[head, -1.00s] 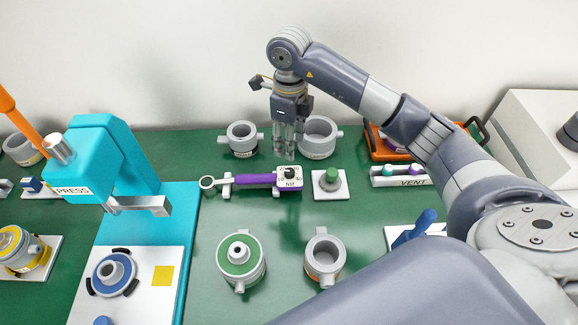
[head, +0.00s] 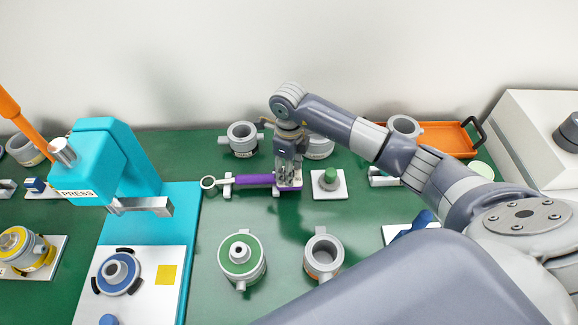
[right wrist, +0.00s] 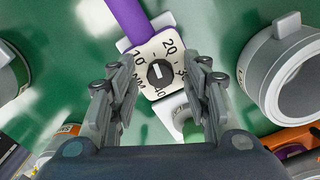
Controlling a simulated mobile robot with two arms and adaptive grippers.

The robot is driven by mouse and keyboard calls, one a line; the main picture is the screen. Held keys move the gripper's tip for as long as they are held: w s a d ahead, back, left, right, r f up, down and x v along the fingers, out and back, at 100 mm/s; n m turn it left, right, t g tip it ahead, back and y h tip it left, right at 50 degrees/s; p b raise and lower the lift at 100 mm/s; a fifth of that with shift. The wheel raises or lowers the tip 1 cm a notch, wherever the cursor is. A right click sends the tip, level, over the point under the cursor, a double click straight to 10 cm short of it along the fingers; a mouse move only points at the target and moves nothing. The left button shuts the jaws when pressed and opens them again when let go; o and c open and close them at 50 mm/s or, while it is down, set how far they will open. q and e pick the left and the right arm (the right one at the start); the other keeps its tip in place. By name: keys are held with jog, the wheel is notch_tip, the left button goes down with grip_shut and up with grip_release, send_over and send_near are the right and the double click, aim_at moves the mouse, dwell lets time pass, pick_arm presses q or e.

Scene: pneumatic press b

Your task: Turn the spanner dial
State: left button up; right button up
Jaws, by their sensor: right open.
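The spanner (head: 245,180) has a purple handle and a grey ring end at its left, and lies on grey rests on the green table. Its white dial plate with a black knob is at the right end. In the right wrist view the dial (right wrist: 160,72) shows numbers around the knob, between and beyond my fingertips. My right gripper (head: 289,182) is open and right above the dial, hiding it in the head view. Its two fingers show in the right wrist view (right wrist: 158,95), one on each side of the dial; contact cannot be told. My left gripper is not in view.
A green knob on a white plate (head: 330,190) stands just right of the dial. Grey cylinders stand behind (head: 242,138) and in front (head: 323,255). A turquoise press (head: 120,170) is at left. An orange tray (head: 440,138) is at back right.

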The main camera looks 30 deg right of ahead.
grip_shut()
jog(key=m+b, duration=0.1)
jog(key=m, duration=0.3)
jog(key=shift+m+b, duration=0.3)
jog(key=shift+m, duration=1.7)
